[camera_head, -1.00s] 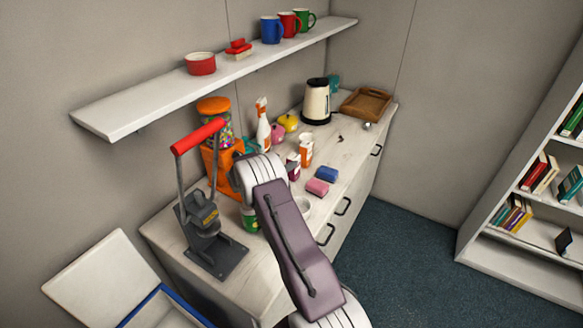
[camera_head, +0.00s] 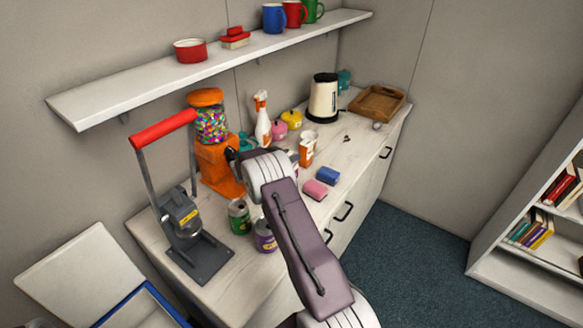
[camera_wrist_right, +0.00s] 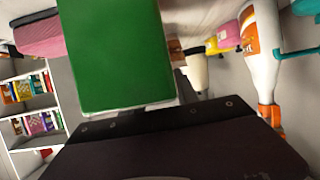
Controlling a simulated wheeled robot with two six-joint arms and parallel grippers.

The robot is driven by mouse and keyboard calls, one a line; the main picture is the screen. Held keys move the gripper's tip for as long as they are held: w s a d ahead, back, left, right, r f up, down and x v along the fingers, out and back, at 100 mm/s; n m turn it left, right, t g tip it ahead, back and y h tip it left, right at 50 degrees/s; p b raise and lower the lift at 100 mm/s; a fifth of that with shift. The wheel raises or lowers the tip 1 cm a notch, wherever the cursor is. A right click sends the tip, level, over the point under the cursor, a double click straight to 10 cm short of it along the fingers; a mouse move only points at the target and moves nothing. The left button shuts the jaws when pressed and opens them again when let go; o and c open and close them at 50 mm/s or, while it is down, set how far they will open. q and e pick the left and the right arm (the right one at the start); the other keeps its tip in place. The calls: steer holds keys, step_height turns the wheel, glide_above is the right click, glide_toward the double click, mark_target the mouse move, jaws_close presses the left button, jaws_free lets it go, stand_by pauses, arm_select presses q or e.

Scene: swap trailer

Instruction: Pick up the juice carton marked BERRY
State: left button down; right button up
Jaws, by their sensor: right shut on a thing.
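My right gripper (camera_head: 232,156) is mostly hidden behind its own wrist in the head view, over the counter beside the orange candy machine. In the right wrist view it is shut on a green carton-like block (camera_wrist_right: 112,55) that fills the space in front of the camera. No marking shows on the block's visible face, so I cannot read whether it says BERRY. An orange-and-white carton (camera_head: 306,149) stands on the counter just beyond my wrist. Another carton (camera_head: 293,155) beside it is almost wholly covered by my wrist. My left gripper is not in view.
The candy machine (camera_head: 212,150) and a lever press (camera_head: 184,215) stand left of my arm. A green can (camera_head: 239,216) and a purple can (camera_head: 265,236) are close to it. Sponges (camera_head: 316,189), a spray bottle (camera_head: 262,122) and a kettle (camera_head: 323,98) stand beyond. A shelf (camera_head: 150,88) hangs above.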

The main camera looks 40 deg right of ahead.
steer(key=shift+a, duration=0.1)
steer(key=c, duration=0.5)
steer(key=shift+d+f, duration=0.3)
steer(key=shift+d, duration=0.3)
jaws_close()
steer(key=shift+s, duration=0.15)
steer(key=shift+a, duration=0.15)
